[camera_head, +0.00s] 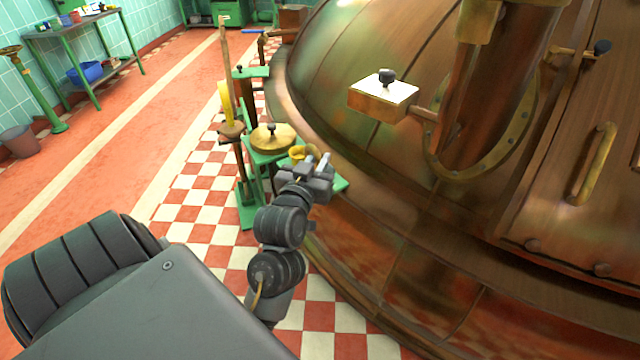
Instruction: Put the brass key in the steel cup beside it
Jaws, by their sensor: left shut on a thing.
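My left gripper (316,166) is out over the green stand, beside the copper kettle. A small brass-yellow piece, which looks like the brass key (298,152), shows at its fingertips, and the gripper is shut on it. The key's full shape is partly hidden by the gripper. I cannot make out the steel cup; pale metal shows at the fingers, but I cannot tell it from the gripper itself. My right gripper is not in view.
The green stand (262,155) carries a round brass lid (272,138) with a dark knob, just left of the gripper. The large copper kettle (350,60) fills the right side. A green table (85,28) stands far left.

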